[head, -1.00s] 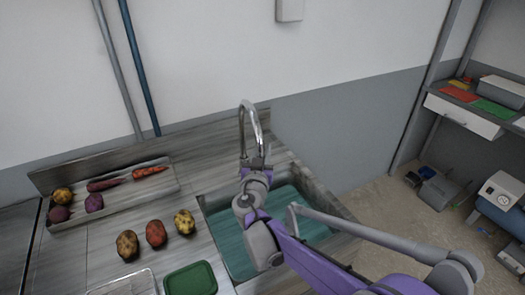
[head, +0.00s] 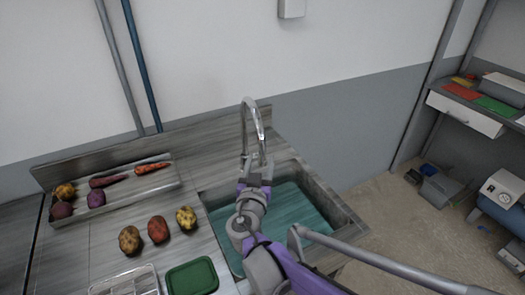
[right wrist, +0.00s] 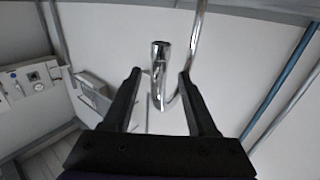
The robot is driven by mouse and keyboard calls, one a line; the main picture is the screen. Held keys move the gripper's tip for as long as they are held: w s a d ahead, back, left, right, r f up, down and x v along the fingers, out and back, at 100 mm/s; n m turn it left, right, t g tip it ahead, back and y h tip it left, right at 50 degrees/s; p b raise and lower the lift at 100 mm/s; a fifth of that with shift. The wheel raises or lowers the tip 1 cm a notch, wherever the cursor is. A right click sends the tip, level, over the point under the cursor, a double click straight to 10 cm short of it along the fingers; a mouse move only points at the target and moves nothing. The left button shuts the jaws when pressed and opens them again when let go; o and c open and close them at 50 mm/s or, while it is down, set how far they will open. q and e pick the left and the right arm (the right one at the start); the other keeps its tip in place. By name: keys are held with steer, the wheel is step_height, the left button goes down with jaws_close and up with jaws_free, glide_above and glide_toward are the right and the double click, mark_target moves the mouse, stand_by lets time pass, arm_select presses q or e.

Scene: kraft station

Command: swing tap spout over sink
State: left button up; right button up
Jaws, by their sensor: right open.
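The chrome tap spout (head: 246,112) is a tall gooseneck at the back of the sink (head: 318,230). My right gripper (head: 256,160) is open right at the outlet end. In the right wrist view the spout's downturned end (right wrist: 160,62) shows between the two open black fingers of the gripper (right wrist: 160,74), with gaps on both sides. The tap's base is partly hidden behind my gripper. My left gripper is not in view.
Several potatoes (head: 157,229) lie on the counter left of the sink. A tray (head: 135,188) with carrots and other roots stands behind them. A green container (head: 191,277) and a clear tray (head: 127,281) are at the front. The wall is close behind the tap.

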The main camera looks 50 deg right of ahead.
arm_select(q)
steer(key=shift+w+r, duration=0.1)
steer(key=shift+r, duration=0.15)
arm_select(e)
steer(key=v, duration=0.3)
steer(key=shift+s+a, duration=0.2)
steer(key=shift+a, duration=0.1)
steer(key=shift+c, duration=1.1)
steer(key=w+n+b, duration=0.1)
steer(key=w+n+g, duration=0.1)
steer(key=w+a+f+n+h+b, duration=0.1)
steer(key=shift+g+b, duration=0.3)
steer(key=shift+g, duration=0.1)
jaws_close()
steer(key=w+a+n+g+h+b, duration=0.2)
steer(key=w+a+n+g+b, duration=0.2)
steer(key=a+n+g+b, duration=0.4)
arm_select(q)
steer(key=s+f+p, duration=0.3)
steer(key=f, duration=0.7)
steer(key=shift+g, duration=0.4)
arm_select(e)
steer(key=s+d+n+t, duration=0.1)
steer(key=d, duration=0.9)
steer(key=shift+s+d+r, duration=0.15)
steer(key=shift+s+d, duration=0.25)
